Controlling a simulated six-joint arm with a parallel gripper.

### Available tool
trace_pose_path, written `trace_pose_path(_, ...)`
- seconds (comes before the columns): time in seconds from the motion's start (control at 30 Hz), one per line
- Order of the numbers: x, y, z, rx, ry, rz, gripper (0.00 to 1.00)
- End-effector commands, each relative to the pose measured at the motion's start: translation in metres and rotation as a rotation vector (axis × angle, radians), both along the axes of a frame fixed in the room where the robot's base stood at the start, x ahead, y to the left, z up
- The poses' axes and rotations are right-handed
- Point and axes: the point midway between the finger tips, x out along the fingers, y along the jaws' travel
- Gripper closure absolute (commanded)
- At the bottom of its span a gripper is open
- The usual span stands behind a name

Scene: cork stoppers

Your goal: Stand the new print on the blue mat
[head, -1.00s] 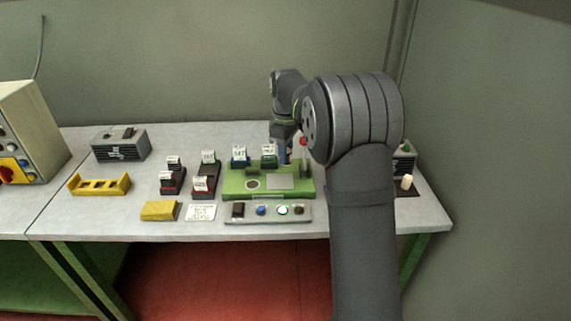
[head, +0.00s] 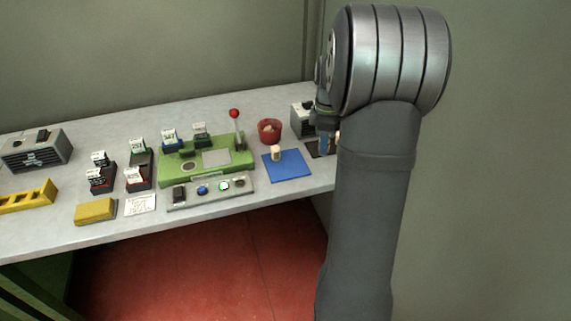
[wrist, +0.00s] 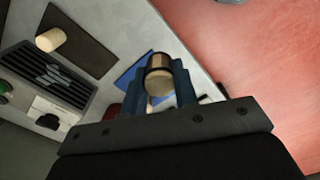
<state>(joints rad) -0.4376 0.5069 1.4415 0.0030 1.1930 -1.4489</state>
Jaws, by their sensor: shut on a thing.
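My gripper (wrist: 162,88) is shut on a pale tan cylindrical piece with a dark band (wrist: 159,84), between its blue fingers. In the head view my gripper (head: 325,145) is to the right of the blue mat, mostly hidden behind my arm; the held piece cannot be made out there. The blue mat (head: 289,170) lies near the table's front edge, with a small tan stopper (head: 276,152) upright at its back left part. The blue mat (wrist: 130,74) also shows in the wrist view, partly covered by the fingers and the held piece.
A dark mat (wrist: 85,50) carries another pale stopper (wrist: 50,39). A red cup (head: 270,131) stands behind the blue mat. The green press (head: 205,165), with a red-knobbed lever (head: 235,120), and a button strip (head: 210,192) stand to its left. A grey vented box (head: 304,120) is at the back right.

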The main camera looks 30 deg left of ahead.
Motion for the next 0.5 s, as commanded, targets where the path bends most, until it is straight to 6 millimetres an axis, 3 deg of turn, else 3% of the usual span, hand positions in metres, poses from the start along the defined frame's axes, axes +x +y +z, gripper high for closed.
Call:
trace_pose_path(0.07,0.000,-0.004,-0.002,0.000,0.000,0.000,0.98)
trace_pose_path(0.17,0.000,0.006,-0.010,-0.001,0.002,0.004,0.98)
trace_pose_path(0.5,-0.004,0.082,-0.056,-0.001,0.002,0.005,0.98)
